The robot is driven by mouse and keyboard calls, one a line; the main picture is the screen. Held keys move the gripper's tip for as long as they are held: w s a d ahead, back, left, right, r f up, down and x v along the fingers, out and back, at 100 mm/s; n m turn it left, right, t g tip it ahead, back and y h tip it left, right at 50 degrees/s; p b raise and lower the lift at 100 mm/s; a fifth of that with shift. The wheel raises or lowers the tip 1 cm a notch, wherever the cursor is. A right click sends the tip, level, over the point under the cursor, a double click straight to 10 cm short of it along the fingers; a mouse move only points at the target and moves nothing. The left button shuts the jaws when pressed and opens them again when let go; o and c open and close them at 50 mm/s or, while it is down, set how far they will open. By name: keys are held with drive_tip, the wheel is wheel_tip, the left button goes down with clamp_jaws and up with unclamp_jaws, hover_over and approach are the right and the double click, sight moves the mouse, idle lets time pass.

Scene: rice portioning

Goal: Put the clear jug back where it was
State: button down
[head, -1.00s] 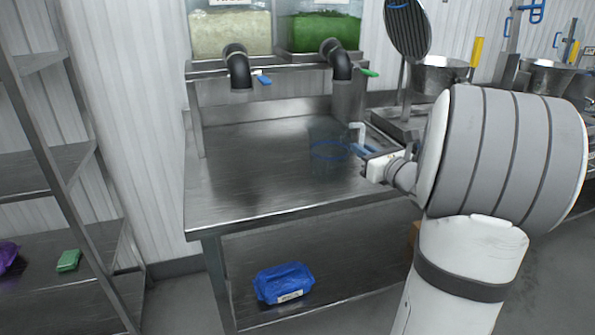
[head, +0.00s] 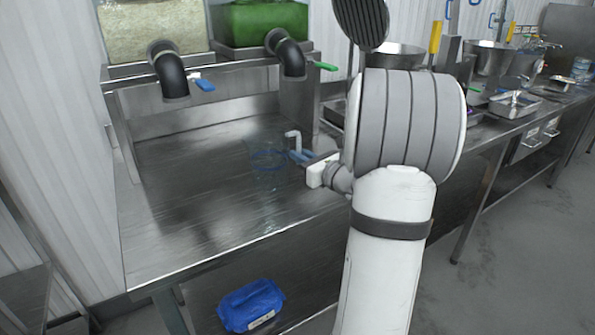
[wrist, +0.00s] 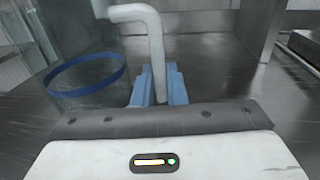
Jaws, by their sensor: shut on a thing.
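The clear jug (head: 266,176) is see-through with a blue ring near its rim and a pale bent handle. In the head view it is upright over the steel table (head: 190,215), below the green-filled tank's outlet and a little in front of it. I cannot tell whether its base touches the table. My gripper (head: 302,157) is at the jug's right side with its blue fingers shut on the handle. In the wrist view the jug's blue rim (wrist: 85,75) is at left, and my blue fingers (wrist: 158,88) close around the pale handle (wrist: 150,35).
Two tanks stand on a shelf behind, one with pale grains (head: 155,25) and one with green contents (head: 262,22). Black outlet pipes with a blue lever (head: 205,85) and a green lever (head: 325,66) hang over the table. A blue package (head: 250,305) lies below. The table's left part is clear.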

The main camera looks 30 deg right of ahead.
drive_tip(key=shift+a+f, duration=0.2)
drive_tip(key=shift+f, duration=1.6)
drive_tip(key=shift+f+b, duration=0.1)
drive_tip(key=shift+b, duration=0.2)
drive_tip(key=c, duration=1.5)
unclamp_jaws()
